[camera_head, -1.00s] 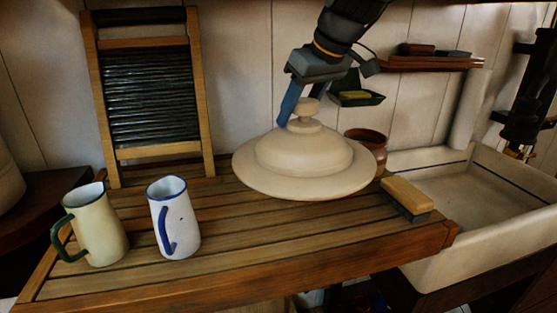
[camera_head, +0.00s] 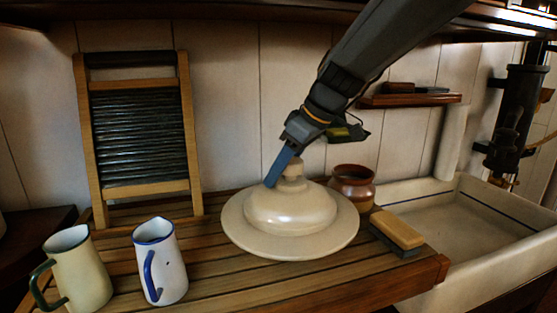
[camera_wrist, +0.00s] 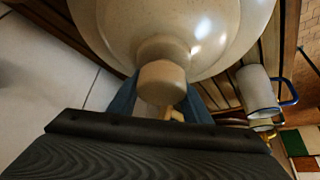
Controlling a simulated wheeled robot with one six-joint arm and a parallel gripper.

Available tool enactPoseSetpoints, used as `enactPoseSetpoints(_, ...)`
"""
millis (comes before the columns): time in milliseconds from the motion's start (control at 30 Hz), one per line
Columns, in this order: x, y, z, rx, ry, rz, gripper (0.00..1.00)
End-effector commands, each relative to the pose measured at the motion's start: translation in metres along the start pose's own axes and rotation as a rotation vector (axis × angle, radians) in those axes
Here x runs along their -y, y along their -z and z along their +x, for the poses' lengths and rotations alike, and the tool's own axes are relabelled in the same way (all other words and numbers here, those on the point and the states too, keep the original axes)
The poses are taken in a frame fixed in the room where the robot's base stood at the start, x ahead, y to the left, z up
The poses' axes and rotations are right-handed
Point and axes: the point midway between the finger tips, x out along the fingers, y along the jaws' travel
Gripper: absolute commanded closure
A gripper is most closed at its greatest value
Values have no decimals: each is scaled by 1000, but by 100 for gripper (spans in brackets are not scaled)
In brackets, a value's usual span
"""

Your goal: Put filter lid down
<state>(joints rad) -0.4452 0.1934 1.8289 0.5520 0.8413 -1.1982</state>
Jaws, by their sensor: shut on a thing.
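The filter lid (camera_head: 290,213) is a cream, wide-rimmed dome with a knob on top. It lies roughly level at the slatted wooden board (camera_head: 215,277), over its back right part. I cannot tell whether its rim touches the slats. My gripper (camera_head: 283,175) comes down from the upper right with its blue fingers at the knob, shut on it. In the wrist view the knob (camera_wrist: 162,82) sits between the two fingers, and the lid's dome (camera_wrist: 115,25) fills the top of the picture.
A cream jug (camera_head: 80,275) and a white jug with blue rim (camera_head: 165,270) stand at the left. A brush (camera_head: 397,230) and a brown pot (camera_head: 352,185) are close right of the lid. A washboard (camera_head: 140,140) leans behind; a sink (camera_head: 480,225) is right.

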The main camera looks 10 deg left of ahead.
Motion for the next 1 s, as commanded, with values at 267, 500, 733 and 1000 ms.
enactPoseSetpoints(267,0,-10,16,0,0,1,100)
enactPoseSetpoints(500,-1,-18,32,-3,-4,0,100)
enactPoseSetpoints(733,-1,-19,32,-3,-3,0,100)
enactPoseSetpoints(1000,0,-21,36,1,0,0,37)
